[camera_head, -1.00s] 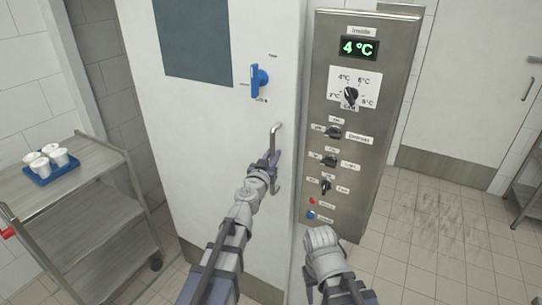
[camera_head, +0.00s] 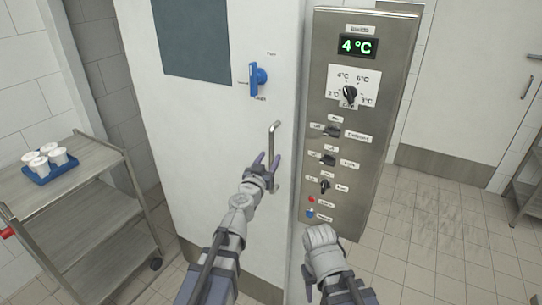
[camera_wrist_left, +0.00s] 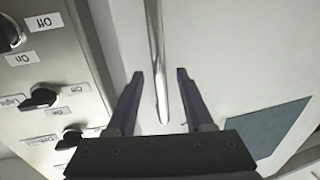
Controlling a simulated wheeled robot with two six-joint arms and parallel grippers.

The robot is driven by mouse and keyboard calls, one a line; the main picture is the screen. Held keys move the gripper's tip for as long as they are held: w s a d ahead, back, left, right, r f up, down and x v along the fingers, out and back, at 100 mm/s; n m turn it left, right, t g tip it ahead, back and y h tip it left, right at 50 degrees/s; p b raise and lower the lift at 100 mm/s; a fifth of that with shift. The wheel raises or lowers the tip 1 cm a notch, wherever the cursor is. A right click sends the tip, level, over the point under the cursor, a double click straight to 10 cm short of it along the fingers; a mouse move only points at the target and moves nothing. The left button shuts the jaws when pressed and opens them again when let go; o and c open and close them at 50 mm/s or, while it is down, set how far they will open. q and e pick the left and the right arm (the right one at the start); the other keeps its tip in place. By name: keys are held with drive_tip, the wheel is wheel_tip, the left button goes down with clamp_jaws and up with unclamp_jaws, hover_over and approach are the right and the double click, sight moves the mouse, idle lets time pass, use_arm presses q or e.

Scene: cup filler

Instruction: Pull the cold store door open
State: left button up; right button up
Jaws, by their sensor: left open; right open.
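The cold store door (camera_head: 215,130) is a tall white panel and looks closed. Its metal bar handle (camera_head: 274,135) stands upright near the door's right edge. My left gripper (camera_head: 267,158) is open at the lower part of the handle. In the left wrist view the handle (camera_wrist_left: 155,50) runs between the spread fingers (camera_wrist_left: 160,76), with a gap on each side; I cannot tell how deep it sits between them. A blue lever (camera_head: 258,79) is on the door above the handle. My right gripper (camera_head: 308,282) is low in front of the control panel, mostly hidden by its own arm.
A steel control panel (camera_head: 385,100) with knobs and a 4 °C display (camera_head: 357,46) stands right of the door. A steel trolley (camera_head: 85,160) with white cups (camera_head: 40,164) on a blue tray (camera_head: 62,172) stands at left. Tiled floor (camera_head: 430,230) is free at right.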

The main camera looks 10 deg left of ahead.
use_arm(q)
drive_tip(key=s, duration=0.4)
drive_tip(key=shift+s+a, duration=0.35)
drive_tip(key=shift+s, duration=0.05)
